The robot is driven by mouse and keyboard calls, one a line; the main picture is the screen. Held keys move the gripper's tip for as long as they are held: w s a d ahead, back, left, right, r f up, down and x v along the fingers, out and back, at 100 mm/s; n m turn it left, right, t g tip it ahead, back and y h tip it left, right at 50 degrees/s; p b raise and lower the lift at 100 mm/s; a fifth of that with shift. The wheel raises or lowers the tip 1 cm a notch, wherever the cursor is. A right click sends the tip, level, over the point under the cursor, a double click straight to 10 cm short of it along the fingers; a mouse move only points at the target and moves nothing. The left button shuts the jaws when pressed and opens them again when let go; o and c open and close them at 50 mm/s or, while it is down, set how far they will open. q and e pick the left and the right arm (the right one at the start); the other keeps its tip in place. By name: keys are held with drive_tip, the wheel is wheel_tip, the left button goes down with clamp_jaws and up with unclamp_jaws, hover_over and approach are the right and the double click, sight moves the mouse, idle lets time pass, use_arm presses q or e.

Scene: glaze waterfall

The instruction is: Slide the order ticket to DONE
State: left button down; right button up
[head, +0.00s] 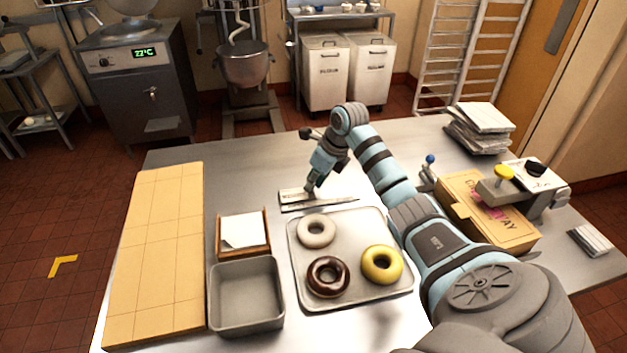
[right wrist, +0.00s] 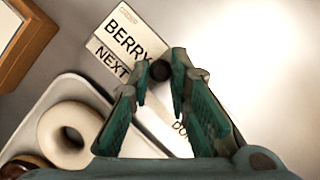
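The order ticket (right wrist: 132,34) is a pale card marked BERRY, at the top of the right wrist view. It lies by the NEXT end of a pale rail (right wrist: 109,64), whose other end, marked DO..., is partly hidden by my right fingers. A dark round knob (right wrist: 160,70) shows at the ticket's lower right edge. In the head view the ticket (head: 292,196) and rail (head: 335,203) lie behind the donut tray. My right gripper (right wrist: 165,76) is open, its fingertips close around the knob; I cannot tell whether they touch it. My left gripper is not in view.
A tray (head: 357,296) with several donuts lies in front of the rail. A wooden holder with paper (head: 243,231), an empty grey pan (head: 247,297) and a tan board (head: 155,250) stand left. A cardboard box (head: 470,205) and stacked papers (head: 480,127) stand right.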

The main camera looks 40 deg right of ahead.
drive_tip(key=shift+d, duration=0.1)
clamp_jaws()
drive_tip(key=s+d, duration=0.1)
drive_tip(key=d, duration=0.2)
drive_tip(key=s+d+b, duration=0.1)
drive_tip(key=s+d, duration=0.1)
drive_tip(key=d, duration=0.1)
drive_tip(key=s+d, duration=0.2)
drive_tip(key=d, duration=0.1)
drive_tip(key=shift+d+b, duration=0.15)
drive_tip(key=shift+b, duration=0.2)
drive_tip(key=shift+s+d, duration=0.2)
drive_tip(key=shift+d, duration=0.05)
drive_tip(key=shift+r, duration=0.15)
drive_tip(key=o, duration=0.7)
unclamp_jaws()
drive_tip(key=shift+d, duration=0.1)
drive_tip(key=shift+o, duration=0.6)
drive_tip(key=shift+s, duration=0.1)
